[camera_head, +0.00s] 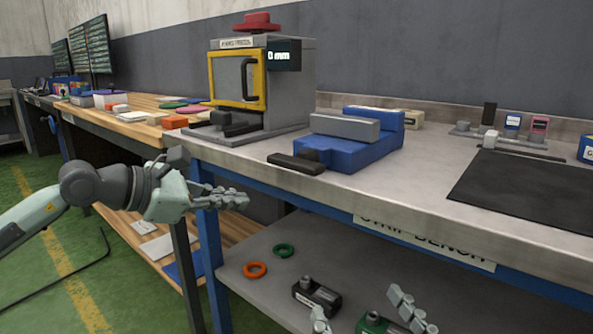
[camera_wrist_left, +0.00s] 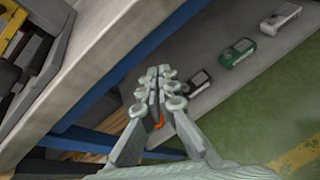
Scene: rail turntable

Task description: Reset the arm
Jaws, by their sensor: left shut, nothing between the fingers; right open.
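My left arm comes in from the left in the head view. Its gripper (camera_head: 232,198) is shut and empty, in the air in front of the bench's left corner, below the bench top. The left wrist view shows its fingers (camera_wrist_left: 158,88) together, with nothing between them. My right gripper (camera_head: 357,303) is at the bottom edge of the head view, over the lower shelf. Its two fingers are spread apart, and the rest of it is out of frame.
The metal bench (camera_head: 420,190) bears a yellow-framed press (camera_head: 239,80), a blue block fixture (camera_head: 352,150) and a black mat (camera_head: 525,188). The lower shelf (camera_head: 240,290) holds an orange ring (camera_head: 255,269), a green ring (camera_head: 284,250) and small devices. A wooden table (camera_head: 150,103) stands left.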

